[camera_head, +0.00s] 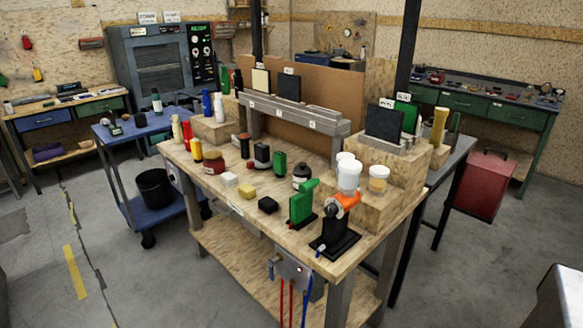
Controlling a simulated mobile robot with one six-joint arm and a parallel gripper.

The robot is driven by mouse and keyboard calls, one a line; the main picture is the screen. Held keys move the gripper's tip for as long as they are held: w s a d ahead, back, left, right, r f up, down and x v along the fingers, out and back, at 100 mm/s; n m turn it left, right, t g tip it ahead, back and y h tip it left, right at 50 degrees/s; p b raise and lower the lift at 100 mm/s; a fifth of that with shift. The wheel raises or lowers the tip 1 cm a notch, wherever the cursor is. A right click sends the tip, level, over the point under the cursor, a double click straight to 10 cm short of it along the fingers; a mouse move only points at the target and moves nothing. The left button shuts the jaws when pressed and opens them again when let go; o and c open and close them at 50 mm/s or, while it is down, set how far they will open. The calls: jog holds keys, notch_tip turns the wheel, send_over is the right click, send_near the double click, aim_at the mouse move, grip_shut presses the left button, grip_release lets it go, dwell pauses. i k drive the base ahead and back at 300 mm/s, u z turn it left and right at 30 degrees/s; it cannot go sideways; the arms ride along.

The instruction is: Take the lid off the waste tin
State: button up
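A red, box-like tin (484,186) with a top that looks closed stands on the floor at the right, and it looks like the waste tin. A small dark handle or catch shows on its top (490,153). The seam between lid and body is too small to make out. The tin is partly behind a dark table leg at its left. My gripper is not in this view.
A wooden workbench (240,208) crowded with bottles, blocks and a black stand (335,242) fills the middle. A green-drawered bench (480,103) stands behind the tin. A blue cart (118,140) holds a black bucket (155,188).

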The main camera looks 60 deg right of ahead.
aim_at(302, 169)
jog(key=i, duration=0.9)
jog(key=z, duration=0.05)
